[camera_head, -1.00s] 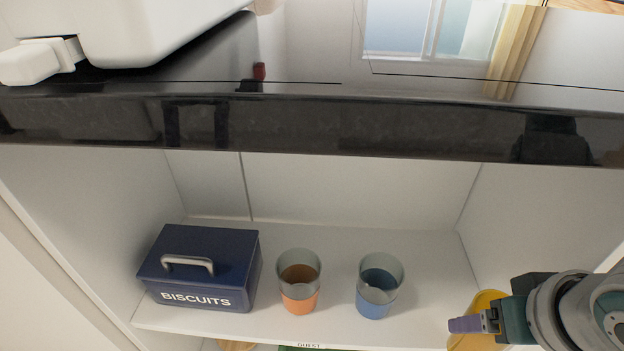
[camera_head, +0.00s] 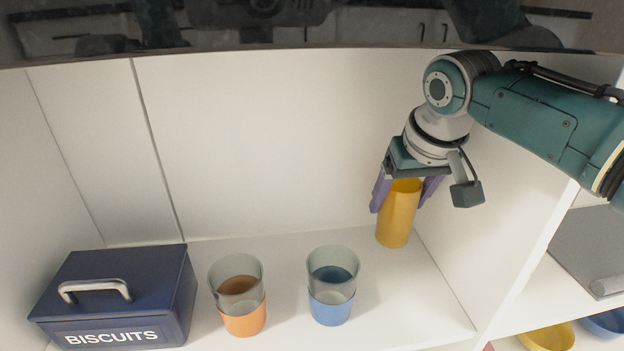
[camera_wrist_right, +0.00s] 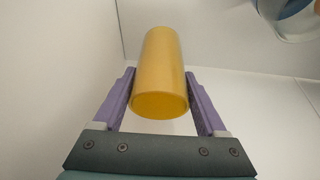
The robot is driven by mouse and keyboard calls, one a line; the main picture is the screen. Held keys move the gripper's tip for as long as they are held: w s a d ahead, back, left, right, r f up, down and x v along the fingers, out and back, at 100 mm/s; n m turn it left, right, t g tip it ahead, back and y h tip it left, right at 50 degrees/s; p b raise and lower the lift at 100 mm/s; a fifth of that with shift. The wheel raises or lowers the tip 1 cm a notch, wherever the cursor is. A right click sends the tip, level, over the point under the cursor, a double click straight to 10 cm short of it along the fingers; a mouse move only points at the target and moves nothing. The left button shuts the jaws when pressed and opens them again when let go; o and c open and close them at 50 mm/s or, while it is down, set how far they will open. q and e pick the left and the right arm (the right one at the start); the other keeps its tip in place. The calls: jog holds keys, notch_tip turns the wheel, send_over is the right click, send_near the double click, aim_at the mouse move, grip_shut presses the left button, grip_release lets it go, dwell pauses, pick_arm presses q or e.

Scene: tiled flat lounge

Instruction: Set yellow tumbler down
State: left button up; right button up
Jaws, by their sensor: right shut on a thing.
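The yellow tumbler (camera_head: 397,215) is held mouth up by my right gripper (camera_head: 408,190) at the back right of the shelf compartment. The purple fingers stand on either side of its upper part. In the right wrist view the tumbler (camera_wrist_right: 158,65) sits between the fingers of the gripper (camera_wrist_right: 160,85), its near rim toward the camera. Its base is close to the shelf (camera_head: 400,300); I cannot tell whether it touches. My left gripper is not in view.
A clear-topped orange cup (camera_head: 240,300) and a blue one (camera_head: 331,290) stand left of the tumbler. A navy biscuit tin (camera_head: 120,295) is at far left. The compartment's right wall (camera_head: 470,240) is close to the tumbler. A yellow bowl (camera_head: 548,338) shows at lower right.

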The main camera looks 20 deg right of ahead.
aim_at(396, 217)
notch_tip(396, 217, down, 4)
jog(key=shift+r+b, duration=0.15)
jog(key=shift+b, duration=0.9)
jog(key=shift+s+r, duration=0.1)
